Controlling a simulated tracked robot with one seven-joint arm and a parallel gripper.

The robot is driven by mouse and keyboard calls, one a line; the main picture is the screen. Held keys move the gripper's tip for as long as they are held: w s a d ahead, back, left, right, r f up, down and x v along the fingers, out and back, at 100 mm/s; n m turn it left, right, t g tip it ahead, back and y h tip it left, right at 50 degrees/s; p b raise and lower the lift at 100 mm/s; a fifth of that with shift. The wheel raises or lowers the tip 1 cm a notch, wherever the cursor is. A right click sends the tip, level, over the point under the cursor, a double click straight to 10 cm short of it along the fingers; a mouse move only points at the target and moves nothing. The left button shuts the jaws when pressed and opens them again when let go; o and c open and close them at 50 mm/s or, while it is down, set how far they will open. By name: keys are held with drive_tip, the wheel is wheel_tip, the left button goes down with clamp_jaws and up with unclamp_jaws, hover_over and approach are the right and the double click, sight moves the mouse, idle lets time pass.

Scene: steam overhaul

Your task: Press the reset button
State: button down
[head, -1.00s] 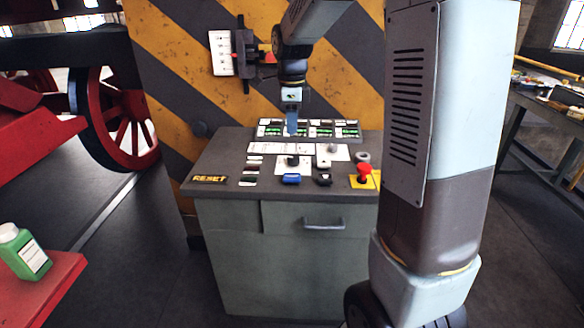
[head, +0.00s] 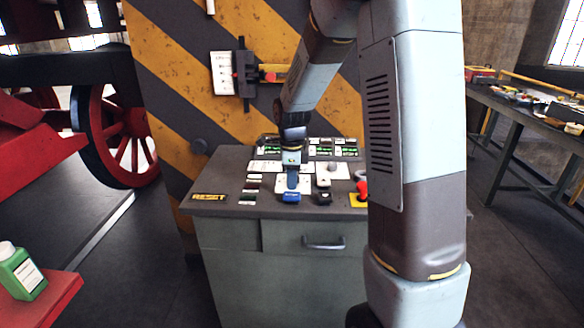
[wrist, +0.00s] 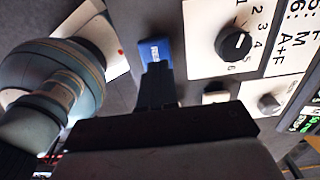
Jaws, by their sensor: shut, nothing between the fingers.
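The blue button (head: 291,198) sits near the front edge of the console top in the head view. In the wrist view the blue button (wrist: 154,54) carries small white lettering that looks like RESET. My gripper (head: 292,186) is shut and empty, pointing down right at the back side of the blue button. In the wrist view my gripper's dark fingers (wrist: 157,88) reach to the button's lower edge and hide part of it. I cannot tell whether they touch it.
The grey console (head: 225,170) also bears a black rotary knob (wrist: 234,42) and a red mushroom button (head: 362,190) on a yellow plate. A wall box with a lever (head: 243,73) hangs behind. The console's left top is mostly clear.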

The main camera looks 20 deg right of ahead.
sight(293, 196)
drive_tip(key=shift+f, duration=1)
drive_tip(key=shift+f, duration=0.1)
drive_tip(key=shift+s+f, duration=0.1)
drive_tip(key=shift+f, duration=0.6)
drive_tip(key=shift+s+f, duration=0.3)
drive_tip(key=shift+f, duration=0.05)
drive_tip(key=shift+w+r, duration=0.2)
drive_tip(key=shift+r, duration=0.3)
wheel_tip(293, 196, up, 14)
drive_tip(key=shift+w, duration=0.2)
drive_tip(key=shift+r, duration=0.1)
